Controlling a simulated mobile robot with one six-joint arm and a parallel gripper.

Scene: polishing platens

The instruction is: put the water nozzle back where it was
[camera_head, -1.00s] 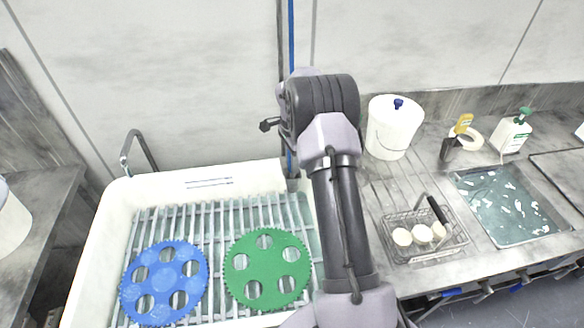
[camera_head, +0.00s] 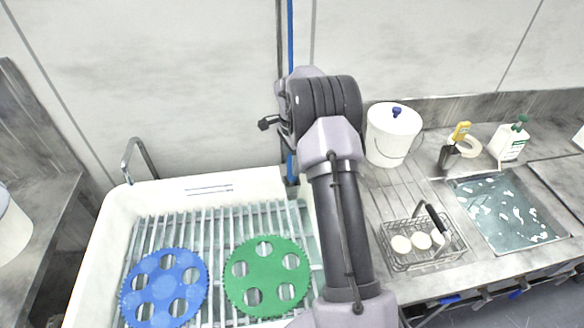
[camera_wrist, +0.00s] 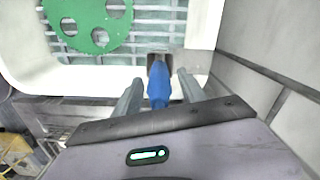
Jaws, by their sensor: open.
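The blue water nozzle (camera_wrist: 158,85) stands between the two grey fingers of my gripper (camera_wrist: 160,77) in the wrist view. The fingers are apart, with a visible gap on each side of the nozzle. The nozzle's far end is at a small grey holder (camera_wrist: 167,58) at the white basin's rim; I cannot tell exactly how it sits in it. In the head view my arm hides the gripper. A blue hose (camera_head: 291,60) runs down the wall behind the arm, and a grey holder piece (camera_head: 292,190) shows at the basin's back right corner.
The white basin (camera_head: 103,230) holds a slatted rack with a blue disc (camera_head: 166,288) and a green disc (camera_head: 266,278). On the right counter stand a white bucket (camera_head: 391,138), a wire basket (camera_head: 422,240), bottles and a water-filled sink (camera_head: 508,210). The wall is close behind.

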